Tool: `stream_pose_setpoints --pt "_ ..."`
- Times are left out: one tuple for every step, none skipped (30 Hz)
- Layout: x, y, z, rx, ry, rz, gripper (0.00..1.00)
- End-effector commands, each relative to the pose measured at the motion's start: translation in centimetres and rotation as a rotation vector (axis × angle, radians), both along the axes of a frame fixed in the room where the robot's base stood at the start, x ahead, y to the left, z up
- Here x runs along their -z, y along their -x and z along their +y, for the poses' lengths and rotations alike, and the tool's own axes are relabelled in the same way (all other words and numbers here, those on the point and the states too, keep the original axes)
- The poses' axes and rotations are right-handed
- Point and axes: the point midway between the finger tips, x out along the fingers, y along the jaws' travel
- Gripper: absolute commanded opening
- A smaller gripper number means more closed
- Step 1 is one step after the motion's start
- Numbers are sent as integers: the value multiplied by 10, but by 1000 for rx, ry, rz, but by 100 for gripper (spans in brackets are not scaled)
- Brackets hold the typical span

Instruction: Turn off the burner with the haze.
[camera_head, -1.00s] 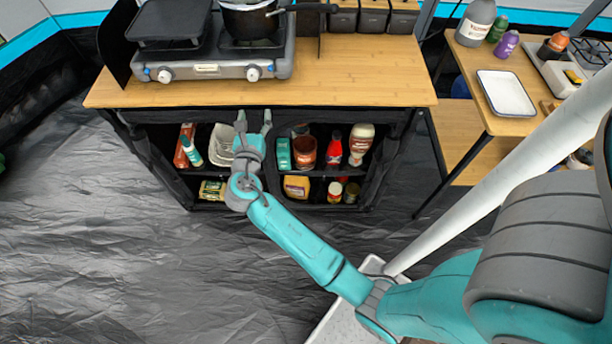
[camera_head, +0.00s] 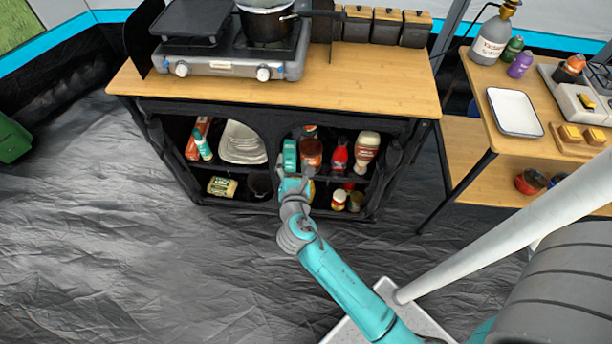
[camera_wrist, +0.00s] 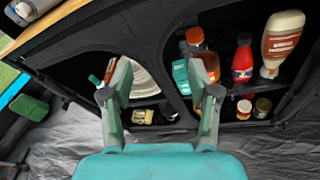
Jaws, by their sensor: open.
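A grey two-burner camp stove (camera_head: 222,67) stands at the back left of the wooden counter in the head view. Its left knob (camera_head: 182,69) and right knob (camera_head: 263,74) are on the front panel. A dark griddle (camera_head: 189,21) covers the left burner, and a dark pot (camera_head: 265,24) sits on the right burner. I cannot make out haze over either. My gripper (camera_head: 291,165) is below the counter, in front of the shelves and well away from the knobs. In the wrist view my gripper (camera_wrist: 160,92) has its fingers spread with nothing between them.
The wooden counter (camera_head: 375,85) has a clear right part and an overhanging front edge above my gripper. Bottles and jars, including a red bottle (camera_head: 338,156), fill the shelves. A side table at right holds a white tray (camera_head: 515,111).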

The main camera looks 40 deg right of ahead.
Motion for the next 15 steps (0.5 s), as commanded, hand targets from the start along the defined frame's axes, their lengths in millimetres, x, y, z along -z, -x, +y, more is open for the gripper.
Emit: stream_pose_setpoints --pt "3 4 1 -5 -17 -5 61" --pt "4 5 2 -7 -27 -9 61" --pt "6 7 3 -10 -38 -13 61" --pt "7 8 4 -12 -46 -15 61" --pt "7 9 5 -14 -53 -18 61" --pt "8 10 6 -16 -62 -22 61" --pt "9 11 6 -18 -67 -25 61" --pt "9 12 6 -19 -71 -26 61" --pt "10 12 7 -21 -75 -28 61" --pt "10 12 7 -20 -78 -29 61" --pt "10 13 7 -21 -78 -30 61" --pt "10 13 7 -21 -80 -30 61" --pt "10 13 7 -21 -81 -30 61" --pt "10 13 7 -21 -81 -30 61" --pt "10 13 7 -21 -81 -30 61"
